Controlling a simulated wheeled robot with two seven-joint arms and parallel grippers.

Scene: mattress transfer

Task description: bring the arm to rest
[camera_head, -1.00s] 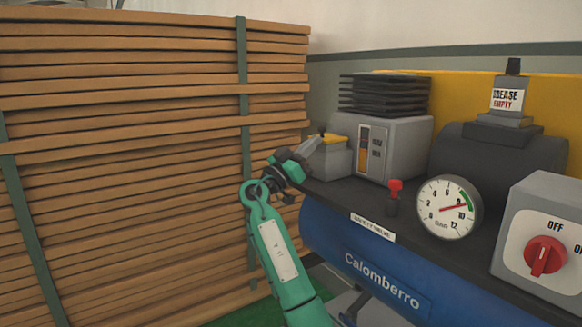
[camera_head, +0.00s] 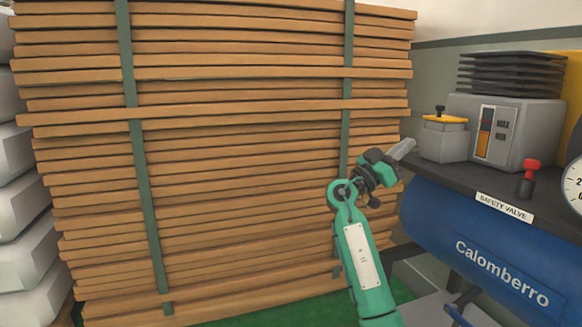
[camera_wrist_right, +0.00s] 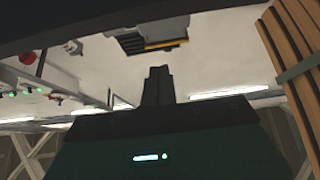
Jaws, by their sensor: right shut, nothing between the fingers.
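My right arm, green with a white label plate, reaches up from the bottom of the head view. Its right gripper (camera_head: 403,149) is grey and points up and to the right, in front of the wood stack and left of the machine. Its fingers are together with nothing between them. In the right wrist view the gripper (camera_wrist_right: 157,84) shows as a dark closed shape against the pale wall and ceiling. My left gripper is not in the head view.
A tall stack of wooden boards (camera_head: 240,150) with green straps fills the middle. A blue Calomberro tank (camera_head: 480,245) with a red-topped safety valve (camera_head: 530,180) and a grey box (camera_head: 510,130) stands at the right. White sacks (camera_head: 15,200) are piled at the left edge.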

